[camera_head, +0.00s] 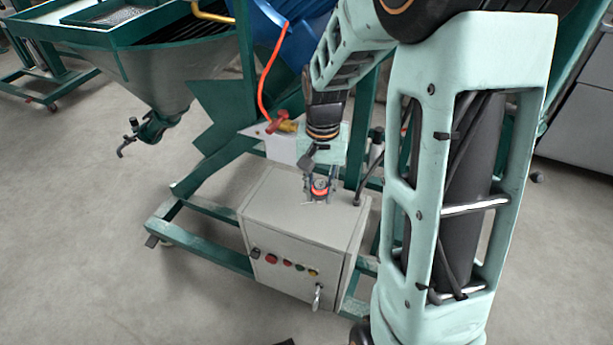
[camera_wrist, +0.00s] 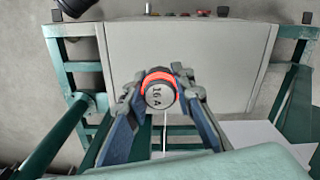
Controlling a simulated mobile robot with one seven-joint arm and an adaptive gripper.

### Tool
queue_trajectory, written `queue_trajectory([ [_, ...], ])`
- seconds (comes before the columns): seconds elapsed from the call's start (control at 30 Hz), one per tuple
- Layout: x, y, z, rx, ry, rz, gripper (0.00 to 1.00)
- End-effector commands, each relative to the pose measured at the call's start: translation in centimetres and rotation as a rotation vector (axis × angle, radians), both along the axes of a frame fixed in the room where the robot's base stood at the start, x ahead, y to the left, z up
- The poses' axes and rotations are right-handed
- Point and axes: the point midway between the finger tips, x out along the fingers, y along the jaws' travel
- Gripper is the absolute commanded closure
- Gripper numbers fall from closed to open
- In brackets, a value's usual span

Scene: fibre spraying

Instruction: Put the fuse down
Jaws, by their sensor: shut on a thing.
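The fuse (camera_wrist: 159,95) is a small round piece with a grey end face marked "16 A" and a red ring around it. My gripper (camera_wrist: 158,82) is shut on it, with one finger on each side. In the head view my gripper (camera_head: 319,184) points down over the top of a grey control box (camera_head: 268,205), and the red of the fuse (camera_head: 319,191) shows between the fingers. The fuse is above or on the box top; I cannot tell whether it touches. The box top (camera_wrist: 215,50) fills the middle of the wrist view.
The box front has several coloured buttons (camera_head: 287,263) and a handle (camera_head: 317,297). A green frame (camera_head: 205,252) surrounds the box. An orange hose (camera_head: 270,75) hangs behind it, beside a hopper (camera_head: 170,75). The box top left of my gripper is bare.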

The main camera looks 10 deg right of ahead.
Motion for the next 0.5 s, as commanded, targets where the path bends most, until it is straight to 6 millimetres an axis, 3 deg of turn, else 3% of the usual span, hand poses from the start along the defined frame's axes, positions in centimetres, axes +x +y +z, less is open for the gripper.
queue_trajectory([
  [0.1, 1.5, -0.1, -2.3, 0.001, 0.002, 0.0, 1.0],
  [0.5, 3.8, -0.2, -5.0, 0.0, 0.001, 0.0, 1.0],
])
